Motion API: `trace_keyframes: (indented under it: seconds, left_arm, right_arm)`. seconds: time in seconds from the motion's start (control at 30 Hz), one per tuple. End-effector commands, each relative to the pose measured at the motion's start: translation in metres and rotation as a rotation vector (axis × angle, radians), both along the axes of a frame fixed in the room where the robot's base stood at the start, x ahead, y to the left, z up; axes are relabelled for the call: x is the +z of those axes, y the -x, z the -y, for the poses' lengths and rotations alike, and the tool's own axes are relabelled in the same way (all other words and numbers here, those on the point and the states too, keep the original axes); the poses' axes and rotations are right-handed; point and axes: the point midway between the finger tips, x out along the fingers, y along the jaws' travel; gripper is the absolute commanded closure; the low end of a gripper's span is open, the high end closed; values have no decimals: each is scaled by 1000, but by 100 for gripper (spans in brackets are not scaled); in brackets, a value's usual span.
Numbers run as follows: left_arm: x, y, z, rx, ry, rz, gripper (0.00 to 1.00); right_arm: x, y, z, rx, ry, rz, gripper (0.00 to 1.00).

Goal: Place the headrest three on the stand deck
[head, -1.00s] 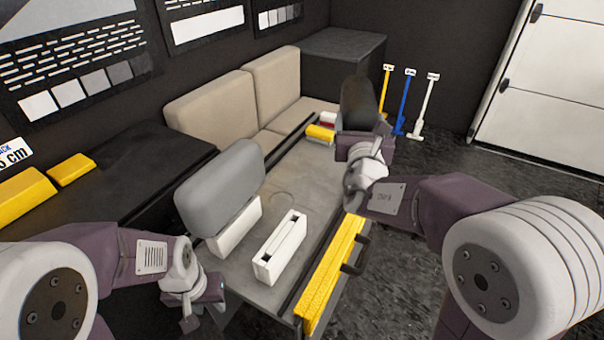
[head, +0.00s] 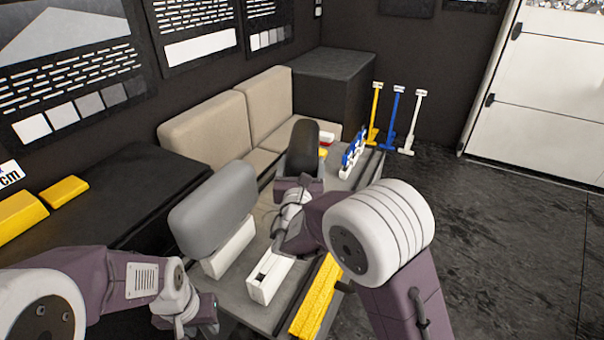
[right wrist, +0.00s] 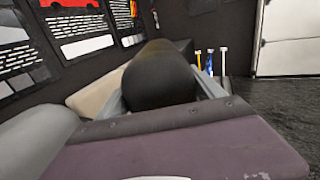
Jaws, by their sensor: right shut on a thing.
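A dark headrest (head: 302,145) is held upright in my right gripper (head: 298,182), above the grey deck (head: 225,292). The right wrist view shows the dark headrest (right wrist: 160,75) between the fingers; its lower end is hidden. A grey headrest (head: 213,208) stands in a white holder (head: 230,250) on the deck. A second white holder (head: 265,280) with a slot in its top is beside it, nearer me and empty, partly covered by my right arm. My left gripper (head: 202,318) is low at the deck's near left; its finger gap is not clear.
A yellow bar (head: 316,300) runs along the deck's right edge. A blue and white rack (head: 354,152) stands at the deck's far end. Beige seat cushions (head: 210,130) line the wall. A black bench (head: 125,195) is at left. Open floor (head: 500,240) lies at right.

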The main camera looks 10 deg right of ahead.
Motion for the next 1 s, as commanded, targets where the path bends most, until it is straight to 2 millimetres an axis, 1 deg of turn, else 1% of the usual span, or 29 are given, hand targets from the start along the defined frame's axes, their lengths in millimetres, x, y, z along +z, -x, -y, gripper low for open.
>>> trace_keyframes:
  seconds: [0.03,0.1,0.17,0.4,0.5,0.53,0.6,0.87,0.93,1.0]
  left_arm:
    - [-1,0,0,0,0,0,64]
    - [-1,0,0,0,0,0,64]
    - [-2,0,0,0,0,0,64]
    - [-1,0,0,0,0,0,64]
    - [-5,0,0,0,0,0,64]
    - [-4,0,0,0,0,0,64]
    - [-3,0,0,0,0,0,64]
    - [-3,0,0,0,0,0,64]
    - [0,0,0,0,0,0,64]
    - [-3,0,0,0,0,0,64]
  right_arm:
    - [-11,0,0,1,5,-3,96]
    - [-22,0,0,0,3,-2,96]
    - [-27,0,0,0,1,1,96]
    - [-28,0,0,1,0,3,96]
    - [-31,0,0,1,0,3,96]
    - [-32,0,0,1,1,-2,17]
    - [-31,0,0,1,1,-2,1]
    - [-31,0,0,1,1,-2,1]
    - [-28,0,0,1,1,-2,1]
    - [-31,6,-2,3,0,-4,1]
